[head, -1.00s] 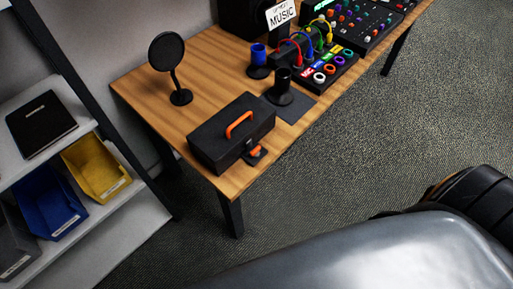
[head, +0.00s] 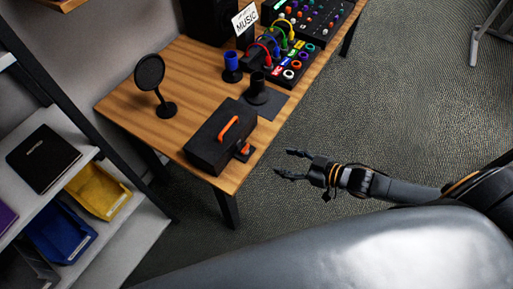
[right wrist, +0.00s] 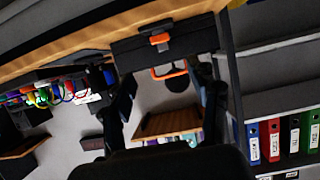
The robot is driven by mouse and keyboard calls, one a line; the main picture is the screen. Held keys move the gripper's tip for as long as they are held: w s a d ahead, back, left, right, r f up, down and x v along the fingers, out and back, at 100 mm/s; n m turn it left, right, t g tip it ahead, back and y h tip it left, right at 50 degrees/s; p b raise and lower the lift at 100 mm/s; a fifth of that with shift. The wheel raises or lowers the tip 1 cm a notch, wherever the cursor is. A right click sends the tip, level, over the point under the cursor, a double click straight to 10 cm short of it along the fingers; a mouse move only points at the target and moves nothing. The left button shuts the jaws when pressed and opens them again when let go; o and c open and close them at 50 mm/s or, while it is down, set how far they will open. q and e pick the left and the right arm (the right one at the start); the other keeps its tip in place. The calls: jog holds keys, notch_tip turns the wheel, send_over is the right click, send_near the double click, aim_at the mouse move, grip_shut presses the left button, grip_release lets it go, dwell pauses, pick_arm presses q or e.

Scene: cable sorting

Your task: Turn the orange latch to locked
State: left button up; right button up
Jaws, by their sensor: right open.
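The black case (head: 207,151) stands on the wooden table near its front edge, with an orange handle (head: 228,130) on its lid. The small orange latch (head: 244,149) sits on the case's front side; its exact turn is too small to read. In the right wrist view, the latch (right wrist: 160,39) shows on the case (right wrist: 140,54) above the handle (right wrist: 168,74). My right gripper (head: 284,163) is open and empty, off the table to the right of the case, apart from the latch. Its fingers (right wrist: 167,82) frame the case from a distance. My left gripper is not in view.
On the table (head: 190,70) stand a round black disc on a stand (head: 150,72), a blue cup (head: 231,62), a black holder (head: 257,84) and a panel with coloured cables (head: 285,62). A shelf with yellow (head: 98,190) and blue bins (head: 60,235) stands left.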

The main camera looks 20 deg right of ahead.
aim_at(247, 149)
jog(key=x, duration=1.4)
jog(key=shift+r, duration=0.15)
jog(key=shift+d, duration=0.1)
jog(key=c, duration=1.2)
